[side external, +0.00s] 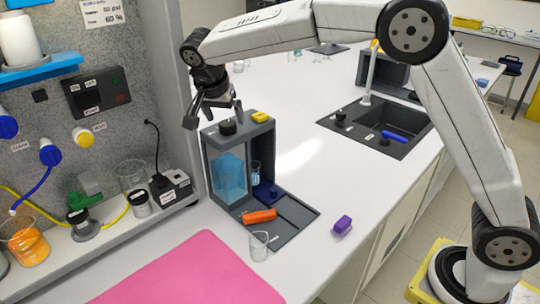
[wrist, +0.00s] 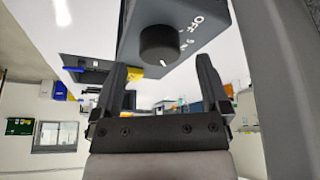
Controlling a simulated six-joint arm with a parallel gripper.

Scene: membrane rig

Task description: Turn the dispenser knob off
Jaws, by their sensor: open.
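The dispenser (side external: 210,165) is a dark grey stand with a clear tank of blue liquid. Its black round knob (side external: 227,127) is on the top face. In the wrist view the knob (wrist: 158,45) shows a short white mark on its lower rim, beside printed OFF lettering (wrist: 197,21) and a second, partly readable label. My gripper (side external: 217,112) is open and empty, tilted just above the dispenser top. In the wrist view the fingers of my gripper (wrist: 161,68) stand apart to the left and right of the knob, with no clear contact.
A yellow block (side external: 260,117) sits on the dispenser top beside the knob. An orange object (side external: 259,216), a glass beaker (side external: 259,245) and a purple block (side external: 342,225) are near its base. A wall panel (side external: 97,92) and shelf equipment stand left.

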